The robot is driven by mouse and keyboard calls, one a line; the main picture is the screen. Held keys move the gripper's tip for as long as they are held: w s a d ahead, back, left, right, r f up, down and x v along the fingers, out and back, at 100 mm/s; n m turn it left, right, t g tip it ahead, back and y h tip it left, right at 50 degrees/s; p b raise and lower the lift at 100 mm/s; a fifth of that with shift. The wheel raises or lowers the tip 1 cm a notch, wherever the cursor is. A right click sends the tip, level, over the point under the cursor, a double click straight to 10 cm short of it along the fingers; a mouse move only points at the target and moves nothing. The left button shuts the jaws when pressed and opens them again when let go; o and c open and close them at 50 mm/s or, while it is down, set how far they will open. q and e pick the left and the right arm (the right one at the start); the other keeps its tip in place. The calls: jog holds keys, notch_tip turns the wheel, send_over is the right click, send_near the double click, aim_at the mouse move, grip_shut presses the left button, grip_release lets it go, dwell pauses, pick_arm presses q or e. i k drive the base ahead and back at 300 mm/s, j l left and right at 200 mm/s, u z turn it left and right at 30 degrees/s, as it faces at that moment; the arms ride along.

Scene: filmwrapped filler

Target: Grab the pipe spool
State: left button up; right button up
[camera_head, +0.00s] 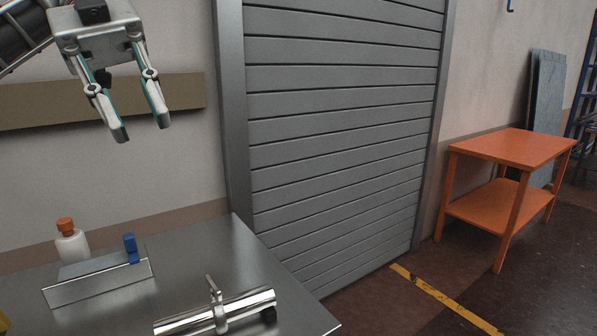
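The pipe spool appears to be the shiny metal tube (180,325) lying near the front edge of the metal table. A clamp-like metal fitting with an upright handle sits around its middle, and a dark piece shows at its right end. The tube is cut off slightly by the bottom of the picture. My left gripper (141,129) is in the upper left, well above the table and apart from the tube. Its two fingers are spread with nothing between them. My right gripper is not in view.
The metal table (215,265) also holds a low metal tray (100,284), a blue object (131,248) at the tray's right end and a white bottle with an orange cap (72,242). A grey roller shutter (340,140) stands behind. An orange table (515,148) is at the right.

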aim_at(216, 315)
jog(key=k, duration=0.85)
